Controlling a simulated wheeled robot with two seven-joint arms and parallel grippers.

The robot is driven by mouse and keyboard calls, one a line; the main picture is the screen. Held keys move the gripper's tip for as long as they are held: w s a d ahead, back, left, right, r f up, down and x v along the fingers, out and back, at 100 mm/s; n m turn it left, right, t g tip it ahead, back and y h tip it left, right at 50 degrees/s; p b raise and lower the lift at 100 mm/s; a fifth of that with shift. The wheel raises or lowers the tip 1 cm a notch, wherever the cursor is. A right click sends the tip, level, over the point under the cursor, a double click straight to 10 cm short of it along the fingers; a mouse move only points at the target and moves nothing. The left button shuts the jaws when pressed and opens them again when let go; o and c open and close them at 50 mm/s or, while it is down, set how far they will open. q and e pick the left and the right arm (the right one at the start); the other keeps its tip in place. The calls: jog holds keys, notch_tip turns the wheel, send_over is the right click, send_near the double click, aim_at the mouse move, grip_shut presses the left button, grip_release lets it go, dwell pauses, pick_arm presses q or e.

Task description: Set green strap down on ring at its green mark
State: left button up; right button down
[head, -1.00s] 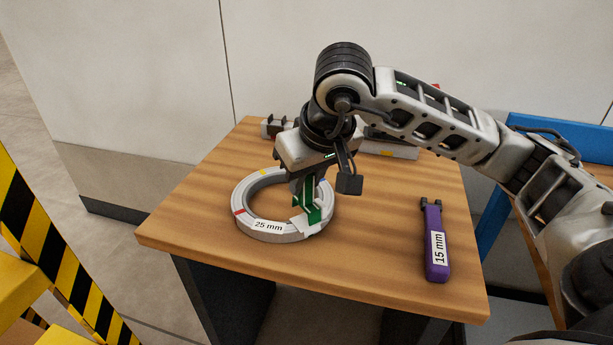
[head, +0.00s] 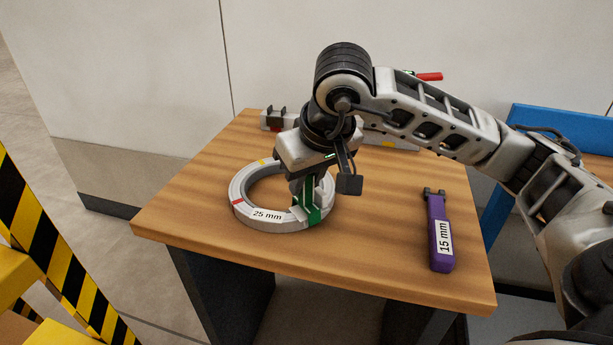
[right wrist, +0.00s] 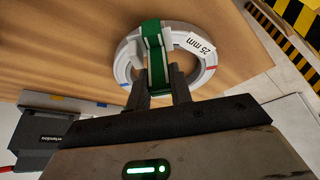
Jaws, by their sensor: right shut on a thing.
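The pale grey ring (head: 241,213) lies flat on the wooden table, with a "25 mm" label on its near side. Red and yellow marks show in the head view; a blue mark shows in the right wrist view (right wrist: 125,85). My right gripper (head: 304,186) is shut on the green strap (head: 314,212), which also shows in the right wrist view (right wrist: 156,60). The strap is across the ring's band, at the near right in the head view. I cannot tell whether it rests on the ring. No green mark shows apart from the strap. My left gripper is out of view.
A purple tool (head: 439,234) labelled "15 mm" lies at the table's right. A grey device (head: 273,119) stands at the back, partly hidden by my right arm. The wooden table (head: 370,245) is clear between ring and purple tool. Yellow-black striped barriers (head: 60,255) stand at left.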

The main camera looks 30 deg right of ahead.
jog(key=c, duration=1.2)
grip_release()
jog(key=shift+o, duration=0.2)
pick_arm(q)
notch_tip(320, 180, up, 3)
jog(key=p, duration=0.2)
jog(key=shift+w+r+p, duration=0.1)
jog(key=shift+p, duration=0.25)
pick_arm(e)
jog(key=v, duration=1.6)
jog(key=shift+d, duration=0.1)
